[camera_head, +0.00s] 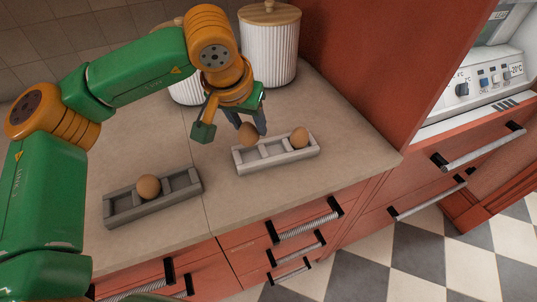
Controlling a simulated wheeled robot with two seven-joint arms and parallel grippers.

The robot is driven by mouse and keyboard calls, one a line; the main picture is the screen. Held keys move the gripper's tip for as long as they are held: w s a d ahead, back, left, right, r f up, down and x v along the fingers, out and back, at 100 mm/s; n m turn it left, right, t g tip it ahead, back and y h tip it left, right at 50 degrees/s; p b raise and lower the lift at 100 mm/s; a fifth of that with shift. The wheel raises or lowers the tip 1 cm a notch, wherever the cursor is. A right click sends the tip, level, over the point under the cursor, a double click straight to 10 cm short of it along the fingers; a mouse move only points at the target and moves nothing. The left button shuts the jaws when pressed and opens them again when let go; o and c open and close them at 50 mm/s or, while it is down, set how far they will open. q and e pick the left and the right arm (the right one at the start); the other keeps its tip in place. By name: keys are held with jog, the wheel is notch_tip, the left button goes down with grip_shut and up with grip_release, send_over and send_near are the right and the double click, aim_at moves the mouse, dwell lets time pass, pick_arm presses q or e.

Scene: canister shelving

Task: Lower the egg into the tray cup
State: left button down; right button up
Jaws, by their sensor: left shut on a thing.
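My left gripper (251,128) points down above the left end of the light grey egg tray (273,158). It is shut on a brown egg (247,132), which is at or just above the tray's left cup; I cannot tell if it touches. Another brown egg (299,137) sits in the tray's right cup. The middle cup is empty. A darker grey tray (122,208) lies to the left on the counter, with one brown egg (148,186) in its middle cup. My right gripper is not in view.
White ribbed canisters with wooden lids stand at the back, the largest canister (268,48) behind my gripper. A red cabinet wall (370,70) bounds the counter (225,205) on the right. The counter's front edge is close to both trays.

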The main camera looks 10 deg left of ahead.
aim_at(250, 141)
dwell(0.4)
pick_arm(q)
jog(key=shift+f+b, duration=2)
jog(key=shift+f, duration=0.3)
dwell(0.9)
jog(key=shift+c, duration=1.2)
grip_release()
